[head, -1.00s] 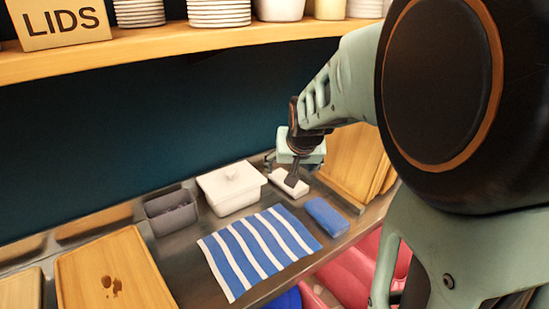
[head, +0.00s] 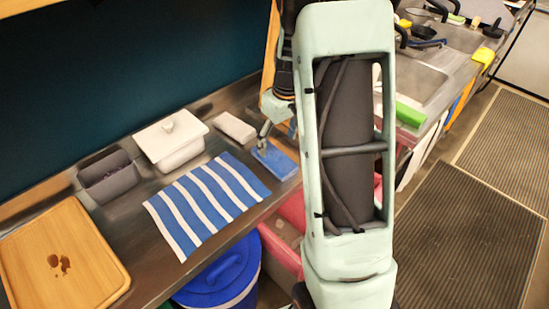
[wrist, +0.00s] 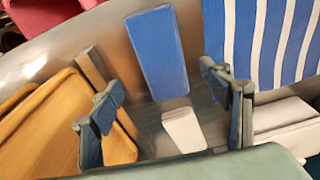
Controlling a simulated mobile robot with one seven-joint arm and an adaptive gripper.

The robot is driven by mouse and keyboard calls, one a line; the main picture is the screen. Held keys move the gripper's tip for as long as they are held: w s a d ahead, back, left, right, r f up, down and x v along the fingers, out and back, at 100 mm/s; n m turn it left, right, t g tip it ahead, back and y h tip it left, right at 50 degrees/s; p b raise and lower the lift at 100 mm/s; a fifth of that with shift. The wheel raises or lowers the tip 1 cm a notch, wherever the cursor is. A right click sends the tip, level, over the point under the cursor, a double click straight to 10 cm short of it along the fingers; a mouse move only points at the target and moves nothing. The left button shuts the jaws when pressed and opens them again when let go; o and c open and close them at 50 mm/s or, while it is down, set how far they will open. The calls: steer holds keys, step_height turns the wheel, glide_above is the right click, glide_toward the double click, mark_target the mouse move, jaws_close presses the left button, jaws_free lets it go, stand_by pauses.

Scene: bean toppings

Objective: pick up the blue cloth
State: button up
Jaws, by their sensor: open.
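The blue cloth (head: 274,160) is a folded flat rectangle on the steel counter, right of the striped cloth. In the wrist view the blue cloth (wrist: 157,52) lies beyond my fingertips, near the top centre. My gripper (wrist: 162,92) is open, with one finger on each side and nothing between them touching. In the head view a finger of my gripper (head: 264,132) shows just behind the cloth's far edge. The rest of the gripper is hidden behind my arm. Whether the finger touches the cloth is unclear.
A blue-and-white striped cloth (head: 206,203) lies left of the blue cloth. A white block (head: 234,127) and a white lidded dish (head: 172,142) stand behind. A grey bin (head: 107,177) and wooden board (head: 62,252) are further left. A blue-lidded bin (head: 222,270) stands below the counter edge.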

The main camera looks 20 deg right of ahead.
mark_target(274, 157)
steer(key=shift+w+a+f+p, duration=0.1)
steer(key=shift+f+p, duration=0.05)
steer(key=shift+f, duration=1.05)
steer(key=shift+w+a+f+p, duration=0.1)
steer(key=shift+a+f+p, duration=0.05)
steer(key=shift+f, duration=1)
steer(key=shift+w+a+f+p, duration=0.1)
steer(key=shift+f+p, duration=0.05)
steer(key=shift+f, duration=1.05)
steer(key=c, duration=1.2)
steer(key=shift+c, duration=0.2)
steer(key=shift+r, duration=0.1)
